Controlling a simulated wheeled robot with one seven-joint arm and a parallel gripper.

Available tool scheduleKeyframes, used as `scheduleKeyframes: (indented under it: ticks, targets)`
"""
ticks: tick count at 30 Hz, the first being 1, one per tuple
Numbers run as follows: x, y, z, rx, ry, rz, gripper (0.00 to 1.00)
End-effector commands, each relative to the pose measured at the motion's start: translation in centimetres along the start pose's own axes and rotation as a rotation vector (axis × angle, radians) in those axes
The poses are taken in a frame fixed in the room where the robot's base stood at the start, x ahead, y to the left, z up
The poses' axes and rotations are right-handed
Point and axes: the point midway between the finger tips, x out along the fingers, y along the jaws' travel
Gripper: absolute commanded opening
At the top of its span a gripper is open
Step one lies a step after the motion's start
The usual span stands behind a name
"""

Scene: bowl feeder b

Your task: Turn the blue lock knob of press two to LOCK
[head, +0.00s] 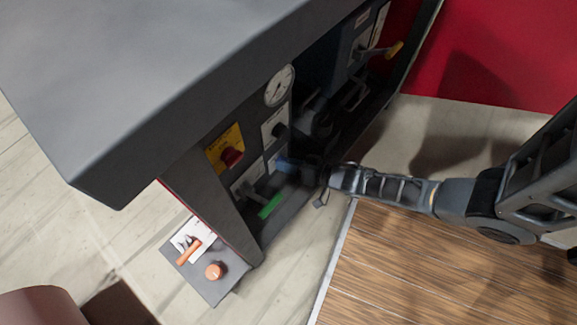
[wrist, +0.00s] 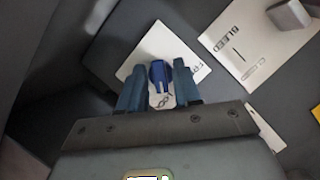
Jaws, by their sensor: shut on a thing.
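The blue lock knob (wrist: 160,72) sits on a white label plate (wrist: 133,66) in the wrist view. Its ridge points roughly up and down in that picture. The plate's lettering is partly covered; "FR" shows at the right and part of "LOCK" below the knob. My gripper (wrist: 159,78) is shut on the knob, one finger on each side of it. In the head view my gripper (head: 303,168) reaches in from the right to the dark panel, with blue showing at its tips. The knob itself is mostly hidden there.
Near it are a BLEED plate (wrist: 240,48) with a grey knob (wrist: 289,14), a red button (head: 232,157) on yellow, a gauge (head: 279,86) and a green bar (head: 269,206). A grey top (head: 150,90) overhangs the panel. A low box (head: 205,286) carries orange controls.

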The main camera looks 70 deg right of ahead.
Motion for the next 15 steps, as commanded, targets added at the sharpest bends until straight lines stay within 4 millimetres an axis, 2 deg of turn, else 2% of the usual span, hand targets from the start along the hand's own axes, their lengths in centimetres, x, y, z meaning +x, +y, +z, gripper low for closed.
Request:
scheduleKeyframes:
  ticks: [15]
  targets:
    - [-0.07, 0.18, 0.08, 0.114, -0.001, -0.043, 0.02]
